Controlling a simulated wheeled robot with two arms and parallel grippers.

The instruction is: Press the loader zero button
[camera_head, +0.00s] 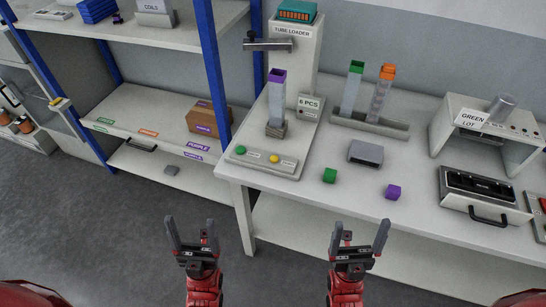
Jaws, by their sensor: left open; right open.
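The tube loader (290,50) stands on the left part of the white table. Its base has a green button (240,150) and a yellow button (274,160) on the front edge, each with a small label too small to read. A clear tube with a purple top (277,95) stands upright on the loader base. My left gripper (191,228) is open and empty, in front of and below the table's left end. My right gripper (360,230) is open and empty, in front of the table. Both are well apart from the buttons.
Green-topped (352,88) and orange-topped (382,92) tubes stand in a rack behind. A "GREEN LOT" station (473,118) is at right; a blue-post shelf (150,110) at left.

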